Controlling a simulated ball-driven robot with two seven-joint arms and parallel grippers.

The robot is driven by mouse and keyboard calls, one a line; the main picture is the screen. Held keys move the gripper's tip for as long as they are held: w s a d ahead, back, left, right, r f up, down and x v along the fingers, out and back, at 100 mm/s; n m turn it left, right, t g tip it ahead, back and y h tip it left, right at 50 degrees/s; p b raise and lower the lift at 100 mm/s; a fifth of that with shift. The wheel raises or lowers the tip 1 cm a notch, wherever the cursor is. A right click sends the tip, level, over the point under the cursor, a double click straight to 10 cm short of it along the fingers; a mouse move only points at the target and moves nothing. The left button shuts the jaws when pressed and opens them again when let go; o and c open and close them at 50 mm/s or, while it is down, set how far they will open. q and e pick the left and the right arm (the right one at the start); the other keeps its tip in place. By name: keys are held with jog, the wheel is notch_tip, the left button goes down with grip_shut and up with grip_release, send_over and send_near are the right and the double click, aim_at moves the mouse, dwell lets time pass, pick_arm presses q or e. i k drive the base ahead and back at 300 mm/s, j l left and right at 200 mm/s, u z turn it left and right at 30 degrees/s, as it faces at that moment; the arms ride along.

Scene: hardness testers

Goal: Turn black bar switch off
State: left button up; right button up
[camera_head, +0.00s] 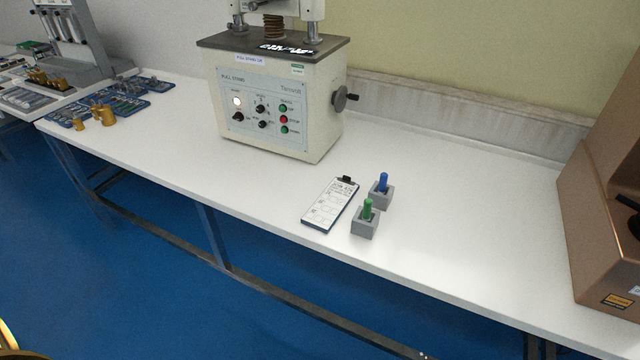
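A cream tester with a dark top (275,100) stands at the back of the white bench. Its front panel (262,105) has a lit white lamp (237,101), small black knobs or switches (238,117), and a column of green and red buttons (284,119). I cannot tell from here which black control is a bar switch or how it is set. A brown machine (610,190) at the right edge is cut off and shows a black part (628,203). Neither of my grippers is identifiable in view.
A clipboard (331,204) lies on the bench (470,230) beside two grey blocks holding a blue peg (383,182) and a green peg (367,209). A black crank (342,98) sticks out from the tester's right side. Blue trays (125,100) and brass pieces lie left.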

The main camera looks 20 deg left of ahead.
aim_at(238, 116)
jog(key=u, duration=1.3)
